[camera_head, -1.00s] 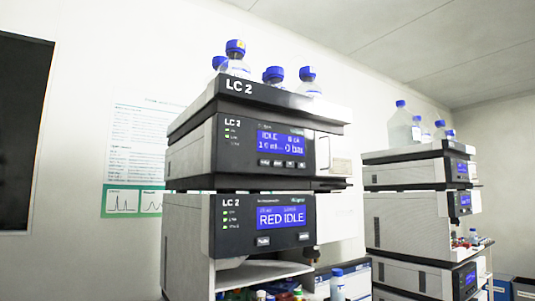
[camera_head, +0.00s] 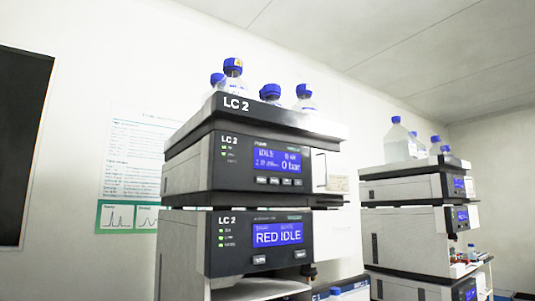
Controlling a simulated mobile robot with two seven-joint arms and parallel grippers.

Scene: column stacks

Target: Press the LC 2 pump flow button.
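The LC 2 stack stands in the middle of the head view, topped by a tray labelled LC 2 (camera_head: 290,118). The upper module, the pump (camera_head: 228,165), has a blue display (camera_head: 278,161) reading idle and 0 bar. A row of small buttons (camera_head: 278,181) lies under that display; their labels are too small to read. The lower LC 2 module (camera_head: 226,265) has a display (camera_head: 278,234) reading RED IDLE, with two buttons below it. Neither of my grippers is in view.
Several blue-capped bottles (camera_head: 233,80) stand on top of the stack. A second stack (camera_head: 398,187) stands to the right, also with bottles (camera_head: 398,140). A poster (camera_head: 135,165) hangs on the left wall, beside a dark panel (camera_head: 20,140).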

